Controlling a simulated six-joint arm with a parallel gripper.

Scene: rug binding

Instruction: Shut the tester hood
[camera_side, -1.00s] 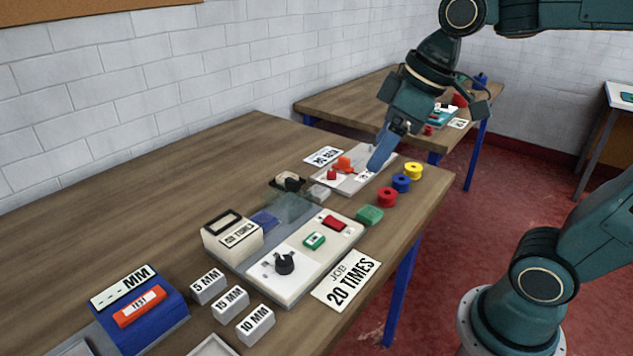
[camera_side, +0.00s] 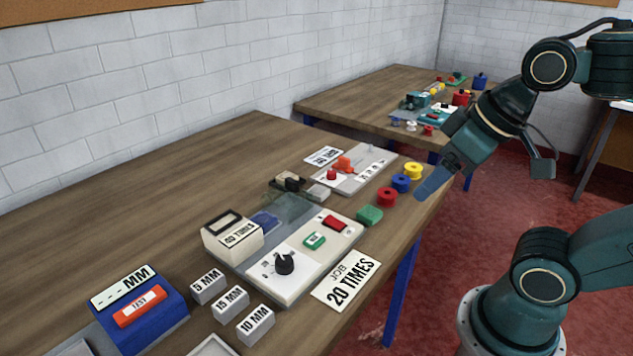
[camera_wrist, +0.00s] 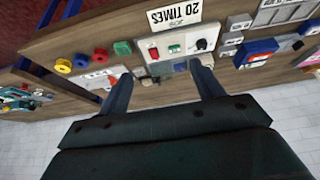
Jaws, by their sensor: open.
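The tester (camera_side: 310,262) is a pale flat unit with a black dial, a green button and a red switch. A clear, greyish tester hood (camera_side: 290,208) shows at its back edge, beside a blue part; it looks raised, but its exact angle is hard to tell. My gripper (camera_side: 424,192) is open and empty at the table's right edge, near the yellow and blue spools and apart from the hood. In the wrist view, my gripper's two fingers (camera_wrist: 162,88) stand spread, with the tester beyond them; the hood is not clear there.
Red (camera_side: 387,197), blue (camera_side: 401,183) and yellow (camera_side: 414,171) spools and a green block (camera_side: 369,215) stand right of the tester. A "20 TIMES" card (camera_side: 346,282) lies in front. A display box (camera_side: 232,234) stands at its left. The table's back left is clear.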

